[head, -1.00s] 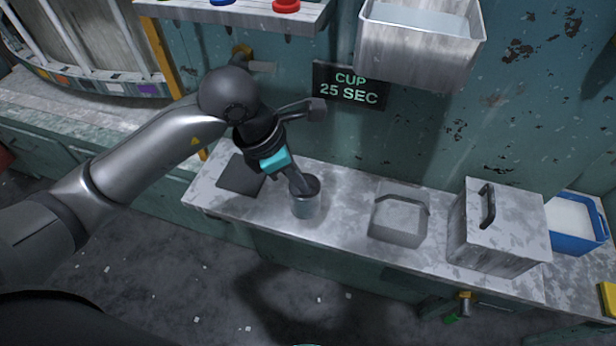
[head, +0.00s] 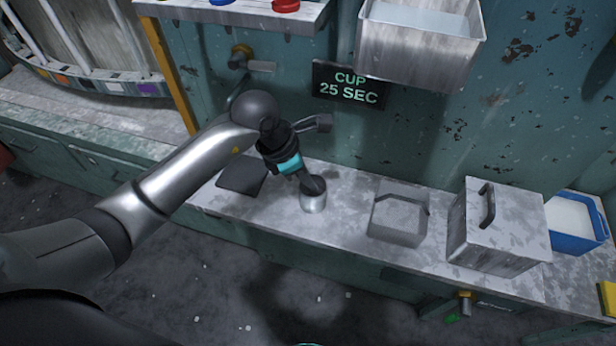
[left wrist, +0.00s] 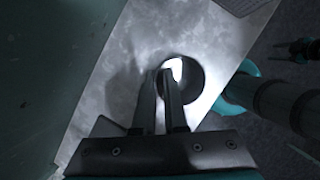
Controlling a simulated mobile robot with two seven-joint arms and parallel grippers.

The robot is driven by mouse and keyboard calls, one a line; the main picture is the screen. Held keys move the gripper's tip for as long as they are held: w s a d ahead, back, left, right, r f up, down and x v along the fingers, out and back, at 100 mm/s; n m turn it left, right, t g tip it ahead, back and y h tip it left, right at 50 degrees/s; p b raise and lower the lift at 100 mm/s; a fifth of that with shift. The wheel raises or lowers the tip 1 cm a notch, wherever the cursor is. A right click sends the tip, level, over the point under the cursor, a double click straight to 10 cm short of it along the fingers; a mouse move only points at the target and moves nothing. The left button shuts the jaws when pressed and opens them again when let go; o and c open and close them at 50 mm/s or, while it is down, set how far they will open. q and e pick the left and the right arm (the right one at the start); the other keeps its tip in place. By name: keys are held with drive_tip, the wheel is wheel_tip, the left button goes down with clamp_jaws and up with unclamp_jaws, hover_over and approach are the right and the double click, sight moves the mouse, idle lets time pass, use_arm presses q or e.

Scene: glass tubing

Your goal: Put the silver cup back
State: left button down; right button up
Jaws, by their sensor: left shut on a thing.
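The silver cup (head: 313,204) is upright at the metal counter, between a dark flat pad and a lidded grey box. Its base seems to be on or just above the counter top; I cannot tell which. My left gripper (head: 312,184) reaches down from above and is shut on the cup, its fingers at the rim. In the left wrist view the two fingers (left wrist: 168,80) overlap the cup's round mouth (left wrist: 190,78), with a bright patch inside. A dark pronged shape at that view's right edge may be my right gripper (left wrist: 298,50); its jaws are unclear.
Above hang a sign (head: 348,86) reading "CUP 25 SEC", a metal basin (head: 415,50) and a wall tap (head: 258,65).

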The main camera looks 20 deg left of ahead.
use_arm(q)
drive_tip(key=c, duration=1)
unclamp_jaws()
drive_tip(key=shift+f, duration=0.1)
drive_tip(key=shift+o, duration=0.2)
drive_tip(key=shift+r, duration=0.3)
drive_tip(key=p+v, duration=0.1)
drive_tip(key=v, duration=1)
drive_tip(key=shift+a+r, duration=0.2)
drive_tip(key=shift+r, duration=0.1)
drive_tip(key=shift+s, duration=0.2)
